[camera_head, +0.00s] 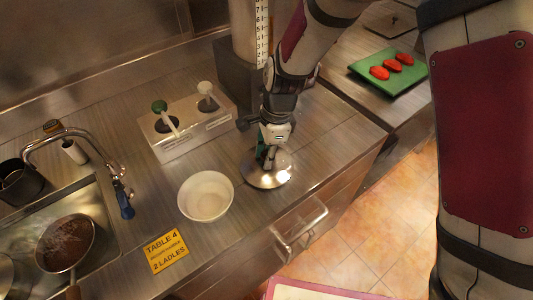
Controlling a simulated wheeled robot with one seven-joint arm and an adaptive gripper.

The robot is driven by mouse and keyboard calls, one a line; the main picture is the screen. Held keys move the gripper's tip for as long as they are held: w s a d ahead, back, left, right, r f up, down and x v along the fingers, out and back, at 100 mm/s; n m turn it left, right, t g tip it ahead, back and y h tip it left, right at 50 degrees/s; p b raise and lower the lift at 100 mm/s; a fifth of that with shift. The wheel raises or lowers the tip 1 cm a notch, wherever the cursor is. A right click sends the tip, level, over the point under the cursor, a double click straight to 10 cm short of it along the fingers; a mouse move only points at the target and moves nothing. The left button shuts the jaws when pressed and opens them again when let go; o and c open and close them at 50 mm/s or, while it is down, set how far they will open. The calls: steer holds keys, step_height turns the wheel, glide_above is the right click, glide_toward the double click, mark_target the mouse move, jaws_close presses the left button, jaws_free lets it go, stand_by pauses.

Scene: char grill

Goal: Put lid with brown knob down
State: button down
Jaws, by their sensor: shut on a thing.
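A shiny metal lid (262,176) is at the right part of the steel counter, directly under my gripper (271,156). My gripper points down and is shut on the top of the lid. Its fingers hide the knob, so the knob's colour does not show. The lid looks roughly level. I cannot tell whether its rim touches the counter or hangs just above it.
A white bowl (206,196) stands left of the lid. A yellow card (166,250) lies in front. A sink (105,211) is at left. A green board (394,82) with red pieces is at right.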

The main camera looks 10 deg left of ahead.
steer(key=c, duration=1.3)
jaws_free()
steer(key=shift+f, duration=0.1)
step_height(320, 180, up, 12)
steer(key=d, duration=0.1)
steer(key=shift+w+d+b, duration=0.3)
steer(key=shift+w+b, duration=0.1)
